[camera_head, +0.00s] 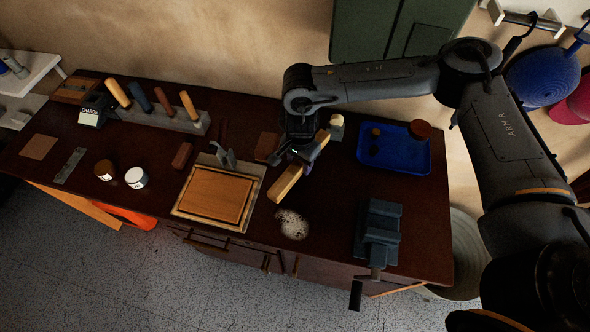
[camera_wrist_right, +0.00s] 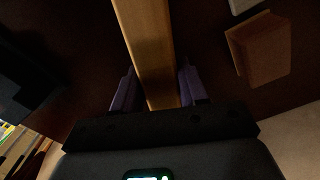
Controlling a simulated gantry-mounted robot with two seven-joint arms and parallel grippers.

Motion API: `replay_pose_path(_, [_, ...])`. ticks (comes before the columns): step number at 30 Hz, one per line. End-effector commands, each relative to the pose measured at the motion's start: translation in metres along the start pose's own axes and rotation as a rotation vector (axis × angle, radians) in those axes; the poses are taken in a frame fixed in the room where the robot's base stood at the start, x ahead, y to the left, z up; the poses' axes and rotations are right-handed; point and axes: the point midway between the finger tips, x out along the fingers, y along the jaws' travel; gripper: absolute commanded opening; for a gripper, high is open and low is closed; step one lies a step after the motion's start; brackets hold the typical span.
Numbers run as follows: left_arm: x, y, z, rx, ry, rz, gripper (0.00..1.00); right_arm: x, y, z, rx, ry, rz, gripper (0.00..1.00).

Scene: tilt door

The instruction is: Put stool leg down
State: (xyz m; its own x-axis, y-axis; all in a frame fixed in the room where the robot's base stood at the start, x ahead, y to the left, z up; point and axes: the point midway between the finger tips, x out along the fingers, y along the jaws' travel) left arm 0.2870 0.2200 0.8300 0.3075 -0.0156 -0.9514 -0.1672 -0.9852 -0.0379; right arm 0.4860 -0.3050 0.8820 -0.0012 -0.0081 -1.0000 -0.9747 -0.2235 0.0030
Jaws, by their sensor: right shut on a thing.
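A light wooden stool leg (camera_head: 287,183) is held in my right gripper (camera_head: 303,152) above the dark workbench. In the right wrist view the stool leg (camera_wrist_right: 150,50) runs up between the two purple-grey fingers of the right gripper (camera_wrist_right: 155,90), which are shut on it. From the head view I cannot tell whether its lower end touches the bench top. The dark workbench (camera_head: 325,215) lies below. My left gripper is not in the head view.
A framed wooden board (camera_head: 216,194) is left of the leg, with a pale speckled patch (camera_head: 292,224) in front. A blue tray (camera_head: 394,150) and a vise (camera_head: 379,232) are to the right. A brown block (camera_head: 267,147) sits close to the gripper. Chisels (camera_head: 165,101) stand in a rack at back left.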

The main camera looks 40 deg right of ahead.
Motion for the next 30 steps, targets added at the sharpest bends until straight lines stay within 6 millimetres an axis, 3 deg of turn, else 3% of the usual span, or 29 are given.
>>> replay_pose_path(3, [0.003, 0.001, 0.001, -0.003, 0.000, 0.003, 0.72, 0.007, -0.011, 0.002, 0.001, 0.001, 0.000, 0.07])
replay_pose_path(10, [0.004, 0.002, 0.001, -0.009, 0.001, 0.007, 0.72, 0.015, -0.014, 0.003, 0.000, 0.001, 0.001, 0.07])
replay_pose_path(19, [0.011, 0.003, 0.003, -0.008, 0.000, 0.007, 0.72, 0.048, -0.014, 0.004, 0.000, 0.000, 0.001, 0.07])
replay_pose_path(30, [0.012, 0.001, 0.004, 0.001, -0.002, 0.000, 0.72, 0.051, -0.014, 0.003, 0.000, 0.000, 0.000, 0.07])
